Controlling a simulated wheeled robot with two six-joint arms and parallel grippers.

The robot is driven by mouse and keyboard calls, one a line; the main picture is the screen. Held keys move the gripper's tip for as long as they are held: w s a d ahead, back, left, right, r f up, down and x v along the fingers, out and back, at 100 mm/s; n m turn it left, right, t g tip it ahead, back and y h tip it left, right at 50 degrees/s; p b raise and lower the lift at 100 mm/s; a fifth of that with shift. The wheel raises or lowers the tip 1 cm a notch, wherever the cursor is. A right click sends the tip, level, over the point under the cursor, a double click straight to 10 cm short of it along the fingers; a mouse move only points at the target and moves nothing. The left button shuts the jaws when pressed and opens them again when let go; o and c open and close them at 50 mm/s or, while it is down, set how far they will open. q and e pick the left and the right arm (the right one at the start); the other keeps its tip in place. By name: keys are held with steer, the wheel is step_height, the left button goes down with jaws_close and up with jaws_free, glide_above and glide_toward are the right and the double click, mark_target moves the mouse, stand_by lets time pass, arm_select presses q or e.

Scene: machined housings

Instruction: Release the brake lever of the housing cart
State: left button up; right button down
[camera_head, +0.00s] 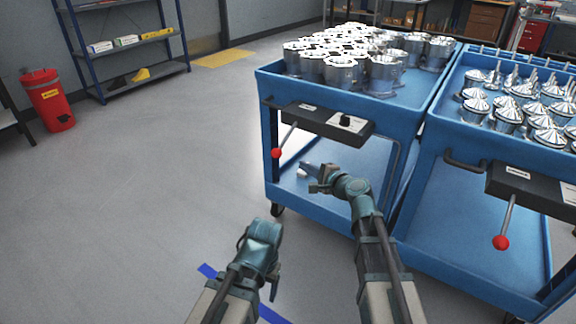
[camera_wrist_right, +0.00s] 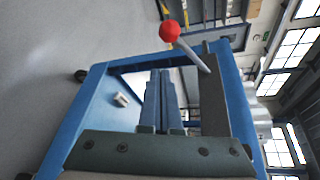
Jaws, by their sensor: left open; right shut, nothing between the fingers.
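The housing cart (camera_head: 262,100) is the left blue cart, its top tray full of shiny cylindrical housings (camera_head: 340,68). Its brake lever (camera_head: 288,137) is a thin rod with a red knob, hanging down and left from a dark front panel (camera_head: 330,124). In the right wrist view the lever's red knob (camera_wrist_right: 169,31) lies beyond and slightly right of the fingertips. My right gripper (camera_head: 306,169) is shut and empty, in front of the cart, below and right of the knob and apart from it. My left gripper (camera_head: 263,232) is low over the floor, clear of the cart; its fingertips are not clearly visible.
A second blue cart (camera_head: 440,190) with conical metal parts stands close on the right, with its own red-knobbed lever (camera_head: 502,242). A small pale object (camera_wrist_right: 121,99) rests on the housing cart's lower shelf. A red bin (camera_head: 48,100) and shelving stand far left; the floor between is open.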

mark_target(286, 138)
arm_select(q)
steer(key=shift+w+d+f+b, duration=0.1)
steer(key=shift+w+f+b, duration=0.1)
steer(key=shift+f, duration=0.25)
steer(key=shift+w+d+f+b, duration=0.1)
steer(key=shift+w+f+b, duration=0.1)
steer(key=shift+f, duration=0.2)
arm_select(e)
steer(key=shift+w+d+f+m+t, duration=0.2)
steer(key=shift+w+d+m, duration=0.1)
steer(key=shift+w+d, duration=0.15)
steer(key=shift+w+d+f+m+t, duration=0.2)
steer(key=shift+w+d+m, duration=0.1)
steer(key=shift+w+d, duration=0.15)
steer(key=b+x, duration=0.2)
steer(key=x, duration=0.8)
arm_select(q)
steer(key=shift+p, duration=0.95)
arm_select(e)
steer(key=shift+s+a+r, duration=0.4)
steer(key=shift+s+a, duration=0.2)
steer(key=shift+s, duration=0.1)
steer(key=shift+s+a+r, duration=0.35)
steer(key=shift+s+a, duration=0.3)
steer(key=shift+r, duration=0.1)
